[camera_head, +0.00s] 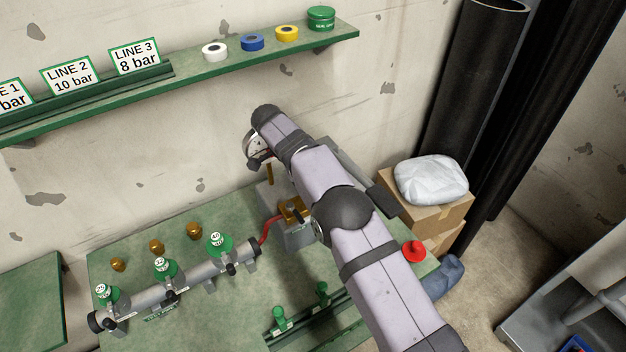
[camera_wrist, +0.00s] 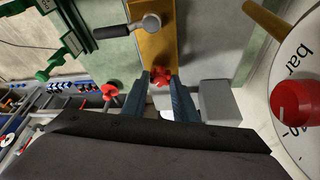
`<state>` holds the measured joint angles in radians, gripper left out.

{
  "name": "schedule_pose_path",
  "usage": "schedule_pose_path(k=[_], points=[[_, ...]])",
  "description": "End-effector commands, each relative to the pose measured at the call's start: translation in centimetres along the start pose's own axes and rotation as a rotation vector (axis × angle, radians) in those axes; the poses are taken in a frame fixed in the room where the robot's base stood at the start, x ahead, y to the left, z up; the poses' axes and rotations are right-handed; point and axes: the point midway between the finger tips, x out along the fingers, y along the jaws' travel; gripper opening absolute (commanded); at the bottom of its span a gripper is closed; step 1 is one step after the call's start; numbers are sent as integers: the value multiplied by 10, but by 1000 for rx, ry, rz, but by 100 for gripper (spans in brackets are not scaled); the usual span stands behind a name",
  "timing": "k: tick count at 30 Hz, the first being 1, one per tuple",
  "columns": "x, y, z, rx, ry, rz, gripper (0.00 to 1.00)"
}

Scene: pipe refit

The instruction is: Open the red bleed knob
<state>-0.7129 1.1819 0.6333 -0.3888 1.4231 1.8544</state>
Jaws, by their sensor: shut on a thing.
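The red bleed knob (camera_wrist: 161,76) is small and sits at the near end of a brass-coloured block (camera_wrist: 157,45) in the wrist view. My gripper (camera_wrist: 165,82) has its two blue-grey fingers on either side of the knob, shut on it. In the head view my arm covers the knob and the fingers; part of the brass block (camera_head: 292,211) shows beside the arm.
A round gauge (camera_wrist: 300,55) with a red hub stands close on the right in the wrist view. A red mushroom-shaped knob (camera_head: 414,251) is on the bench's right side. A grey pipe (camera_head: 187,284) with green valves lies left, joined by a red hose (camera_head: 268,228).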

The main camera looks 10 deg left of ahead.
Motion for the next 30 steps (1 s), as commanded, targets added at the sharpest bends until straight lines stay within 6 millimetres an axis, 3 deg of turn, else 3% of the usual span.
schedule_pose_path(k=[19, 20, 21, 30], points=[[0, 0, 0, 41, -2, 16, 4], [0, 0, 0, 41, -2, 16, 28], [0, 0, 0, 41, -2, 16, 38], [0, 0, 0, 40, -1, 16, 40]])
